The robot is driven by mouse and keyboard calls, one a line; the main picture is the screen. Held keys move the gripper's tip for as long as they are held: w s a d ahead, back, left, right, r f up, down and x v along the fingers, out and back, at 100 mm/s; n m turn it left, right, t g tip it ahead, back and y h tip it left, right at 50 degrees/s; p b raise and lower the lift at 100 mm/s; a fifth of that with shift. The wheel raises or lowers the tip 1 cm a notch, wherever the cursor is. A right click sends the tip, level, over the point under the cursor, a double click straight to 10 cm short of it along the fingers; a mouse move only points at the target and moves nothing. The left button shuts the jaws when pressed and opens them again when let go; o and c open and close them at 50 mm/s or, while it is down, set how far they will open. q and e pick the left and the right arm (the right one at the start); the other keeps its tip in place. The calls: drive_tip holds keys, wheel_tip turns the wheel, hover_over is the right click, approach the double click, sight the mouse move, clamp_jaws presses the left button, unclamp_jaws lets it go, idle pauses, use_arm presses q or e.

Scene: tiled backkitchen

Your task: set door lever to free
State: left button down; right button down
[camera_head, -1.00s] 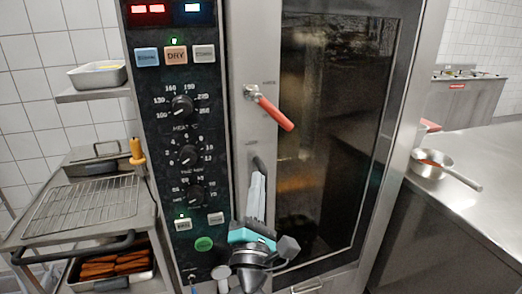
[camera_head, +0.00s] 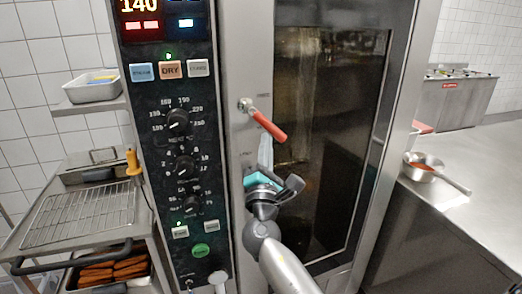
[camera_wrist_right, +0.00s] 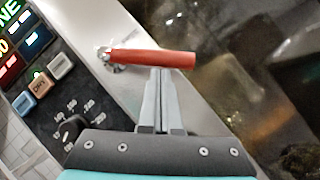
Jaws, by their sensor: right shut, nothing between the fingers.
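The door lever is a red handle (camera_head: 268,125) on a metal pivot on the oven's steel door frame. It slants down to the right from its pivot. In the right wrist view the red lever (camera_wrist_right: 155,59) lies across the picture just beyond the fingertips. My right gripper (camera_head: 265,146) is shut and empty, with its pale fingers pointing up just below the lever. In the wrist view the gripper's fingertips (camera_wrist_right: 160,72) appear at the lever's lower edge; I cannot tell whether they touch. My left gripper is not in view.
The oven's dark control panel (camera_head: 170,130) with knobs and buttons stands left of the lever; the glass door (camera_head: 325,140) is to its right. A rack cart (camera_head: 80,215) is at the left. A steel counter (camera_head: 470,170) with a small pan (camera_head: 425,165) is at the right.

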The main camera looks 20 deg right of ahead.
sight(277, 130)
idle(0.4)
drive_tip(key=shift+d+n+b, duration=0.25)
drive_tip(key=shift+n+b, duration=0.05)
drive_tip(key=shift+n, duration=0.1)
drive_tip(key=shift+d+r+n+t+y+b, duration=0.25)
drive_tip(key=shift+n+t+y+b, duration=0.15)
drive_tip(key=shift+n+t+y, duration=0.15)
drive_tip(key=n+y+b, duration=0.1)
drive_tip(key=d+n+t+y+b, duration=0.1)
drive_tip(key=n, duration=0.1)
drive_tip(key=d+r+n+y, duration=0.1)
drive_tip(key=n, duration=0.1)
drive_tip(key=shift+w+t+b, duration=0.1)
drive_tip(key=shift+t+b, duration=0.15)
drive_tip(key=shift+b, duration=0.15)
drive_tip(key=shift+w+d+r+n+t+y+b, duration=0.1)
drive_tip(key=shift+d+r+n+y+b, duration=0.3)
drive_tip(key=shift+n+y, duration=0.9)
drive_tip(key=shift+d+r+n+t+y+b, duration=0.15)
drive_tip(key=shift+r+n+y+b, duration=0.65)
drive_tip(key=shift+n, duration=0.8)
drive_tip(key=shift+w+d+r+n+t+y+b, duration=0.15)
drive_tip(key=shift+d+n+y+b, duration=0.25)
drive_tip(key=shift+n+y, duration=0.95)
drive_tip(key=shift+s, duration=0.1)
